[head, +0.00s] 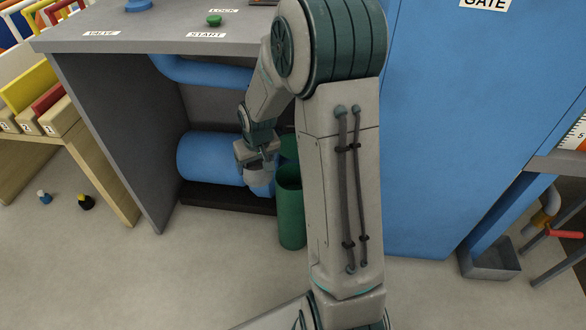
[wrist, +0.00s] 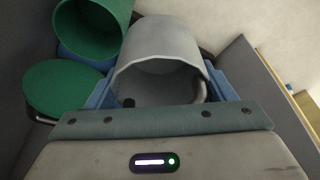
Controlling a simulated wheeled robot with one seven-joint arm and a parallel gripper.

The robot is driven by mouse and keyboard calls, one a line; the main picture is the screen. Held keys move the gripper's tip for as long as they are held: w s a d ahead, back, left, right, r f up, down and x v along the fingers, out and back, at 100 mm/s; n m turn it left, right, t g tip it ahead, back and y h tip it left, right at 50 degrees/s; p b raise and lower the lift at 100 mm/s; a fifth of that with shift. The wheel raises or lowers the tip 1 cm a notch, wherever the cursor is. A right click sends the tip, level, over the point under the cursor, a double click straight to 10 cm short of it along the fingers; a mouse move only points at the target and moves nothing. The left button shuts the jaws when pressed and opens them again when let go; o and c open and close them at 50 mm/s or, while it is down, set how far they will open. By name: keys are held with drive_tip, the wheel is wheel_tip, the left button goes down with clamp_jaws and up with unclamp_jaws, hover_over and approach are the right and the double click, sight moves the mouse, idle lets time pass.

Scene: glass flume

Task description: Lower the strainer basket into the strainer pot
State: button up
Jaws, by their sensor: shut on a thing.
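My gripper (head: 257,160) reaches under the grey bench. In the wrist view my gripper (wrist: 160,88) is shut on the strainer basket (wrist: 158,45), a pale grey cylinder whose open mouth faces the camera. A thin curved handle shows at its right rim and a small dark spot inside it. The basket (head: 258,175) hangs below the fingers in the head view. The green strainer pot (head: 291,215) stands just right of the basket, partly behind my arm. Its open mouth (wrist: 92,28) is at upper left in the wrist view, beside the basket. The basket is outside the pot.
A round green lid (wrist: 62,92) lies left of the basket in the wrist view. A blue cylinder (head: 205,157) lies left of the gripper under the bench (head: 110,110). A blue cabinet (head: 460,110) stands to the right. The front floor is clear.

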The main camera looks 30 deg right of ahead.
drive_tip(key=w+d+f, duration=0.1)
drive_tip(key=d+f, duration=0.1)
drive_tip(key=d, duration=1)
drive_tip(key=shift+w+f, duration=0.3)
drive_tip(key=shift+f, duration=0.1)
drive_tip(key=shift+d, duration=0.1)
drive_tip(key=shift+s+f+b, duration=0.1)
drive_tip(key=shift+f+b, duration=1.65)
drive_tip(key=shift+f, duration=1.2)
drive_tip(key=shift+f, duration=0.1)
drive_tip(key=shift+f, duration=0.3)
drive_tip(key=shift+f+b, duration=0.6)
drive_tip(key=shift+f, duration=0.25)
